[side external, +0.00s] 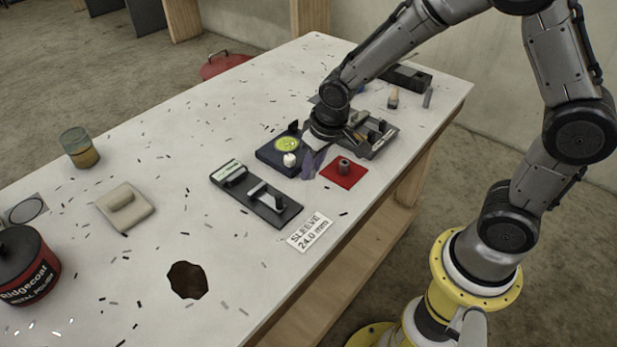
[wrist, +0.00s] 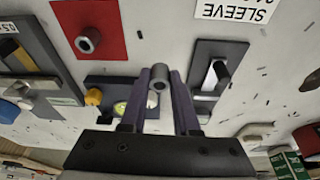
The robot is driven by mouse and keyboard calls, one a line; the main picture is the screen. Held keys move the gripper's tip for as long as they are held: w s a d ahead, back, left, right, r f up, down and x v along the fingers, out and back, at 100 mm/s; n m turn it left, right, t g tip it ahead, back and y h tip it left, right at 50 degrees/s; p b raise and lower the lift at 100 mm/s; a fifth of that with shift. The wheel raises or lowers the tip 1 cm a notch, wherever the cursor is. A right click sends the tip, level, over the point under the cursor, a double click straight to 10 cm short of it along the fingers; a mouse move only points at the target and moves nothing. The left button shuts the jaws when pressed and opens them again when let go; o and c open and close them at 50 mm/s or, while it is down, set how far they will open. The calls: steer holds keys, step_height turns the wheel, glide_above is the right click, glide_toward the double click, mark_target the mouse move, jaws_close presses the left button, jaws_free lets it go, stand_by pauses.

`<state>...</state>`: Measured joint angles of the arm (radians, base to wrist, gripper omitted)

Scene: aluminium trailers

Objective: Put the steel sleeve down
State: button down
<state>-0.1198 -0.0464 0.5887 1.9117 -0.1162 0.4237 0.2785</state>
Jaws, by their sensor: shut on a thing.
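My gripper (wrist: 161,82) has purple fingers and is shut on a grey steel sleeve (wrist: 158,75), whose open end faces the camera. In the side view my gripper (side external: 312,163) hangs between the dark gauge block and the red mat; the held sleeve is not clear there. A red mat (side external: 336,180) lies at the table's near edge with a short grey hollow cylinder (side external: 344,166) upright on it. The mat (wrist: 108,14) and cylinder (wrist: 88,40) also show at the upper left of the wrist view. A "SLEEVE 24.0 mm" label (side external: 310,232) lies nearby.
A dark block with a green dial (side external: 287,145) and a black fixture with upright parts (side external: 228,183) stand close by. A grey tray (side external: 383,146) is behind my gripper. A dark patch (side external: 187,280), a beige pad (side external: 124,207), a jar (side external: 79,147) and a polish tin (side external: 28,275) are leftward.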

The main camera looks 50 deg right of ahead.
steer(key=shift+w+f, duration=0.4)
steer(key=shift+f, duration=1.7)
steer(key=c, duration=0.7)
jaws_free()
steer(key=shift+f, duration=0.1)
steer(key=shift+o, duration=0.2)
steer(key=v, duration=1.2)
steer(key=s+d+r+t, duration=0.1)
steer(key=s+r, duration=0.3)
steer(key=s, duration=0.5)
steer(key=s+d+r+t, duration=0.1)
steer(key=s+d+r, duration=0.1)
steer(key=s+r, duration=0.3)
steer(key=s, duration=0.4)
steer(key=shift+s+d+n, duration=0.3)
